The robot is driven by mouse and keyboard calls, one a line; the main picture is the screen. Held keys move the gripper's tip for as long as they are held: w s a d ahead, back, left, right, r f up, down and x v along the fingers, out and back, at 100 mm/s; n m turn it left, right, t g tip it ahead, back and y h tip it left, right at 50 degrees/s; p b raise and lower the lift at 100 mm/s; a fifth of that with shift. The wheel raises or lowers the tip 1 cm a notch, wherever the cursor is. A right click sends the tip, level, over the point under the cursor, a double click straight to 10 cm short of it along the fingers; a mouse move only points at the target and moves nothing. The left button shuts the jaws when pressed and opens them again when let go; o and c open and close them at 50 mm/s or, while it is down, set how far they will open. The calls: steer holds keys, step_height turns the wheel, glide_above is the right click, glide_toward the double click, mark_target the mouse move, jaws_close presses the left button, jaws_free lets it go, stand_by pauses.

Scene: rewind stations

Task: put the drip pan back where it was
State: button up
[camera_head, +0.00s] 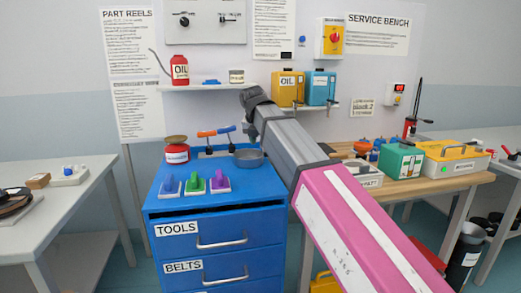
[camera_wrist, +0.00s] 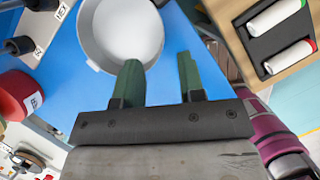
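The drip pan appears to be the round grey pan (camera_head: 249,158) on top of the blue tool cabinet (camera_head: 215,222), at its back right beside my arm. In the wrist view the pan (camera_wrist: 122,28) is at the top, light inside and cut off by the frame edge. My gripper (camera_wrist: 159,60) has its two green fingers apart. The left finger overlaps the pan, and the right finger is outside its right rim. The rim shows between the fingers; I cannot tell whether they touch it.
Three coloured scrapers (camera_head: 194,182) stand on the cabinet's front, with a red tin (camera_head: 177,151) at back left. A wall shelf (camera_head: 215,86) is above. The wooden bench (camera_head: 425,183) on the right holds a green box (camera_head: 400,160) and a yellow case (camera_head: 453,157).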

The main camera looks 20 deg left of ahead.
steer(key=shift+v, duration=1.9)
steer(key=shift+s, duration=0.15)
